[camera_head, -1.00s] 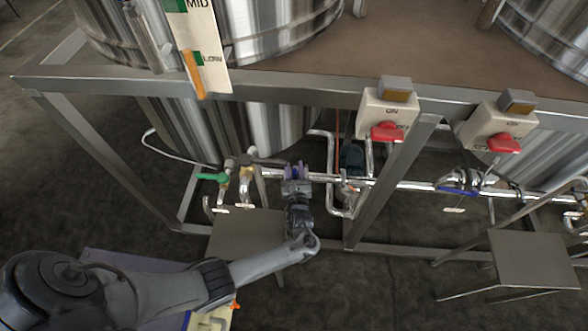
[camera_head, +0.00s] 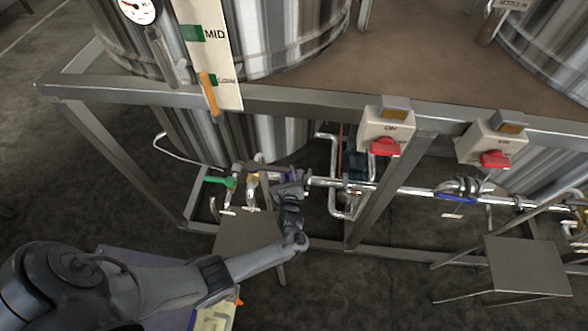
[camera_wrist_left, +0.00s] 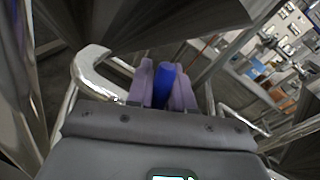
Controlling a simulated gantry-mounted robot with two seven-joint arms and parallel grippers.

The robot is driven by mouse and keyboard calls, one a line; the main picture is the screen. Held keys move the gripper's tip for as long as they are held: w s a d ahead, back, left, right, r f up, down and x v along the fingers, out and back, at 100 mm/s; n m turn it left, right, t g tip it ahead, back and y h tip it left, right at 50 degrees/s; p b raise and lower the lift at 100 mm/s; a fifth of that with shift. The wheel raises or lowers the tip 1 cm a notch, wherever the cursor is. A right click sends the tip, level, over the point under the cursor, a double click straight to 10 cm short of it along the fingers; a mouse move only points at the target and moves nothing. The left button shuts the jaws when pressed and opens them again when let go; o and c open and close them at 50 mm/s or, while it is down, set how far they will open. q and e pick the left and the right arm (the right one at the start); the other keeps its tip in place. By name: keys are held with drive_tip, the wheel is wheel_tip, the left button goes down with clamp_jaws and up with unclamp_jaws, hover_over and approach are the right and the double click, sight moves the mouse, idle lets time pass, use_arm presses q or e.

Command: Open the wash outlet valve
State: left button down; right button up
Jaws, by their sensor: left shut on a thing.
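My left gripper (camera_head: 290,177) is at the pipework below the front tank, right of a green valve handle (camera_head: 220,181). In the left wrist view, its two purple fingers (camera_wrist_left: 165,90) are shut on a blue valve handle (camera_wrist_left: 165,76). The fingers hide most of that handle, and in the head view I cannot make it out behind the gripper. The handle's exact angle to the pipe is unclear. My right gripper is in neither view.
A second blue handle (camera_head: 457,198) sits on the pipe to the right. Two switch boxes with red knobs (camera_head: 385,147) (camera_head: 494,160) hang on the frame rail. A frame post (camera_head: 390,190) stands right of my gripper. Stools (camera_head: 526,266) stand in front.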

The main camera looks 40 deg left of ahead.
use_arm(q)
drive_tip(key=shift+s+a+f, duration=0.1)
drive_tip(key=shift+a, duration=0.05)
drive_tip(key=c, duration=1.1)
unclamp_jaws()
drive_tip(key=shift+s+d, duration=0.2)
drive_tip(key=shift+d, duration=0.05)
drive_tip(key=p+v, duration=0.4)
drive_tip(key=v, duration=0.6)
drive_tip(key=shift+s, duration=0.1)
